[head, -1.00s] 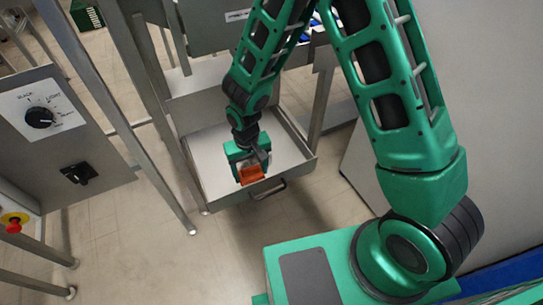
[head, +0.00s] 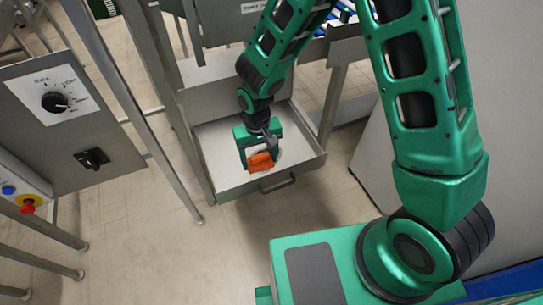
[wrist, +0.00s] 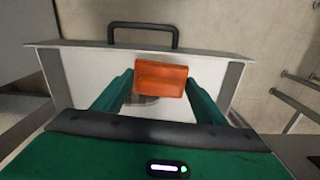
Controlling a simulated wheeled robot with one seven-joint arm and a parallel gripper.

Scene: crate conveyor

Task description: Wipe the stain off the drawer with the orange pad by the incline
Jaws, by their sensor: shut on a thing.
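The drawer (head: 222,150) is pulled open, a shallow grey tray with a light floor and a dark handle on its front. It also shows in the wrist view (wrist: 85,75), with the handle at the top. My gripper (head: 259,158) is over the drawer near its front wall, shut on the orange pad (head: 262,162). In the wrist view the pad (wrist: 160,78) sits between both fingers. A greyish stain (wrist: 143,100) shows on the drawer floor beside the pad, partly hidden by it. I cannot tell whether the pad touches the floor.
A control panel (head: 75,135) with a dial and a black switch stands at the left, with a red button (head: 28,205) below it. Metal legs (head: 165,160) stand just left of the drawer. The floor (head: 150,235) in front is clear.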

